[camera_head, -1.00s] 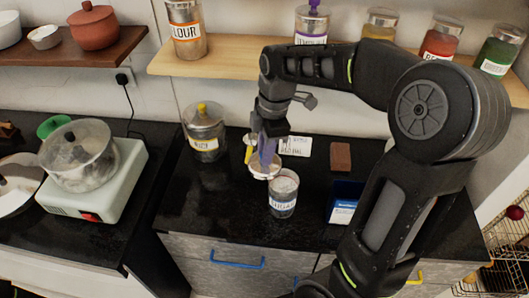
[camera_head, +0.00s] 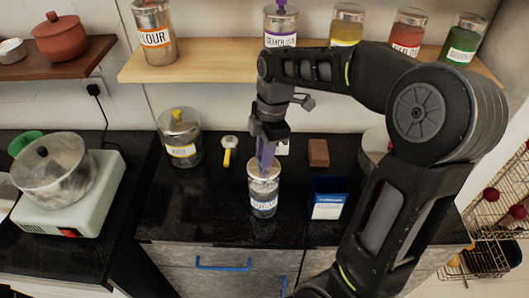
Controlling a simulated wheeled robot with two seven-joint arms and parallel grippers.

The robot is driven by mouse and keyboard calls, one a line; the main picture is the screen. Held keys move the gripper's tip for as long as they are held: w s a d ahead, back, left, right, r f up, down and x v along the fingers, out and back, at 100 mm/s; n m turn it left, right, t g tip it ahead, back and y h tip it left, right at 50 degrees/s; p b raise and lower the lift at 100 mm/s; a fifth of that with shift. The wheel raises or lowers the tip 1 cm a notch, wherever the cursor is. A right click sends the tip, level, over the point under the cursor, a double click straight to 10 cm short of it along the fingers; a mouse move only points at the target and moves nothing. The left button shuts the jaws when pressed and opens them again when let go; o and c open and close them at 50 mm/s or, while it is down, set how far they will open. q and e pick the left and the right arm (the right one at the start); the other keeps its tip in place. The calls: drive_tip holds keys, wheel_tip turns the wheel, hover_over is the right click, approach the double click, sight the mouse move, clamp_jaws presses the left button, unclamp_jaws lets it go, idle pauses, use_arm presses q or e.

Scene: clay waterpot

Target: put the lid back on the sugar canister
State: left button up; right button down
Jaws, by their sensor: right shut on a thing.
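The sugar canister (camera_head: 263,205), clear with a blue-lettered label, stands upright on the black counter. Its round lid (camera_head: 264,171) is pale with a metallic rim and lies directly over the canister's mouth. I cannot tell whether it rests on the rim or hovers just above. My right gripper (camera_head: 267,154) points down from above and is shut on the lid's purple upright grip. The gripper hides part of the lid's top. My left gripper is not in view.
A glass jar with a yellow knob (camera_head: 181,138) stands to the left. Behind are a yellow-handled tool (camera_head: 228,152) and a brown block (camera_head: 318,153). A blue box (camera_head: 328,198) stands right of the canister. The wooden shelf (camera_head: 205,67) holds several canisters. The counter front is clear.

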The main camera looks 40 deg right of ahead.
drive_tip(key=shift+f+b, duration=1.6)
drive_tip(key=shift+f, duration=0.85)
drive_tip(key=shift+f, duration=0.15)
idle(0.6)
drive_tip(key=c, duration=0.7)
unclamp_jaws()
drive_tip(key=shift+r+p, duration=2.4)
drive_tip(key=shift+r, duration=1.15)
drive_tip(key=shift+c, duration=0.3)
clamp_jaws()
